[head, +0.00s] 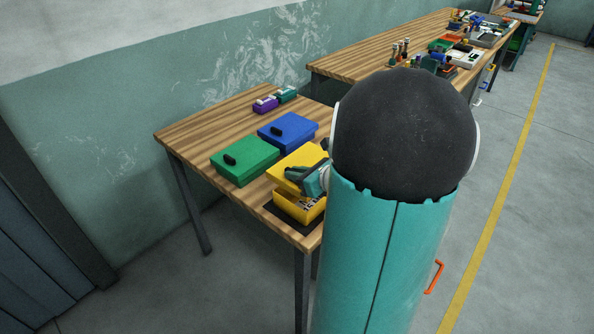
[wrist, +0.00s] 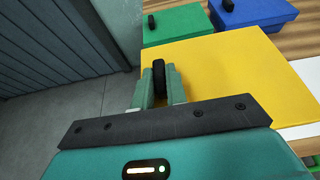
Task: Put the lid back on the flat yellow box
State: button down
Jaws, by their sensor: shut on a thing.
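The flat yellow box (head: 297,207) stands open on a dark mat near the front edge of the wooden table, with some contents showing inside. Its yellow lid (head: 297,161) is held above the box, apart from it at the near side; my arm hides part of both. The lid fills much of the wrist view (wrist: 235,85). My gripper (wrist: 160,84) is shut on the lid's black handle (wrist: 159,72). The gripper also shows in the head view (head: 306,177), partly hidden by my arm.
A green box (head: 245,163) and a blue box (head: 289,130), both lidded with black handles, stand beside the yellow one. Small purple (head: 265,104) and green (head: 286,94) items lie at the back. A longer table (head: 340,66) stands behind. The table's left end is bare.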

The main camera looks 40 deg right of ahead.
jog(key=shift+s+r, duration=0.1)
jog(key=shift+s, duration=0.15)
jog(key=shift+w+f, duration=0.2)
jog(key=shift+w, duration=0.1)
jog(key=shift+s+f, duration=0.3)
jog(key=shift+f, duration=0.15)
jog(key=shift+w+f, duration=0.2)
jog(key=shift+f, duration=0.65)
jog(key=shift+s+f, duration=0.1)
jog(key=shift+f, duration=1.7)
jog(key=shift+f, duration=0.3)
jog(key=c, duration=1.3)
grip_release()
jog(key=shift+c, duration=0.2)
